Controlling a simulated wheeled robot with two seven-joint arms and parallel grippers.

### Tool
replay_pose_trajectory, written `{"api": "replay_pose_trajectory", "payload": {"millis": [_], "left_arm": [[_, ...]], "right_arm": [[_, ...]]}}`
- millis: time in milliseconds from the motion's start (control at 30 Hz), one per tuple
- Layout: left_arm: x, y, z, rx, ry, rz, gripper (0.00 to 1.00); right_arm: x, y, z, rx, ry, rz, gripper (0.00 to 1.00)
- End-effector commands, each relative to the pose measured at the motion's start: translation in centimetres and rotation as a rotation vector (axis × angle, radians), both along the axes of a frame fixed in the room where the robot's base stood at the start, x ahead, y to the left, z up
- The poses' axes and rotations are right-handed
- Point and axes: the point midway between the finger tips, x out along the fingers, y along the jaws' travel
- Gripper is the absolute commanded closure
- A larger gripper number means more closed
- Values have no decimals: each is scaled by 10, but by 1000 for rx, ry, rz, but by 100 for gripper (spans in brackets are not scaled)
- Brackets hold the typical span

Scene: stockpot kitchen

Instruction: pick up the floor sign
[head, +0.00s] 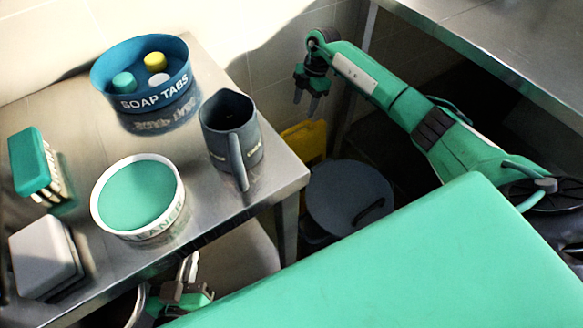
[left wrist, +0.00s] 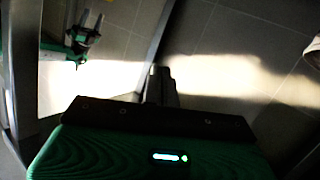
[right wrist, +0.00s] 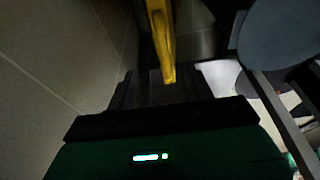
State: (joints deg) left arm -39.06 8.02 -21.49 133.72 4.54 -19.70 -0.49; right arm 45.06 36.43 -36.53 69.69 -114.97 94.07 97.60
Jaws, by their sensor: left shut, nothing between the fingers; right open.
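The yellow floor sign (head: 304,142) stands low behind the table's right corner in the head view, partly hidden by it. In the right wrist view the sign (right wrist: 160,38) shows as a narrow upright yellow strip, its end lined up with the gap between my fingers. My right gripper (head: 308,104) is open, pointing down above the sign; it also shows in the right wrist view (right wrist: 163,90). I cannot tell whether the sign is inside the jaws. My left gripper (head: 190,270) is shut and empty beside the table's front edge; its fingers show in the left wrist view (left wrist: 160,85).
The steel table (head: 70,110) holds a blue soap tabs tub (head: 140,95), a dark jug (head: 225,130), a cleaner tub (head: 138,195), a green-backed brush (head: 32,160) and a grey block (head: 45,260). A round grey-lidded bin (head: 345,195) stands near the sign. Another steel counter (head: 500,40) is at right.

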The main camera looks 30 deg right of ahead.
Motion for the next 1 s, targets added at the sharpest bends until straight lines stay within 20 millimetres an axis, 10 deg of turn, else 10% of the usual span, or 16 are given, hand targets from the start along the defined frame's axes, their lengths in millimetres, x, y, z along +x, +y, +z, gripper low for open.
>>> {"api": "replay_pose_trajectory", "payload": {"millis": [300,1000], "left_arm": [[27,9,45,-69,-259,53,100],[42,32,127,-171,-681,130,100]], "right_arm": [[-3,16,-58,3,1,1,47],[-10,27,-115,3,0,1,47]]}}
